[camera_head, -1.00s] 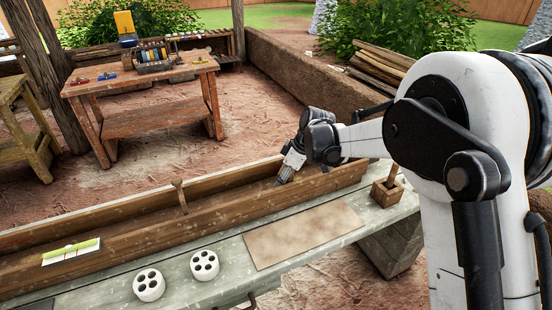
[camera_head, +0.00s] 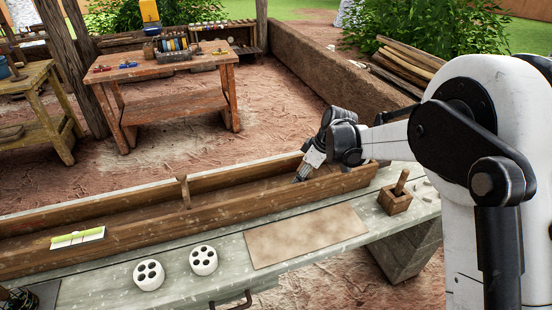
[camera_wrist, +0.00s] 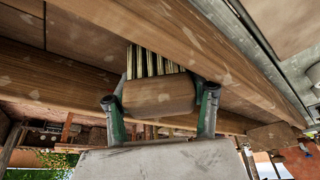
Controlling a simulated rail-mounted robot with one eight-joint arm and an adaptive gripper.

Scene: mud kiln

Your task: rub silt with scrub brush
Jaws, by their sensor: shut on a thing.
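The scrub brush (camera_wrist: 158,92) has a brown wooden block and pale bristles, seen in the wrist view. My gripper (camera_wrist: 159,97) is shut on the block, with one green finger on each side. The bristles point toward the wooden boards of the long trough (camera_head: 225,207). In the head view my gripper (camera_head: 303,174) reaches down into the trough's right part, and the brush is hidden there. Dusty brown soil shows along the trough floor, but I cannot tell the silt's edges or whether the bristles touch it.
The trough lies on a grey bench (camera_head: 218,282). In front of it are a brown board (camera_head: 305,236), two white holed cylinders (camera_head: 149,275) (camera_head: 203,261) and a wooden block with a peg (camera_head: 395,199). A green-and-white item (camera_head: 77,238) lies at the left.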

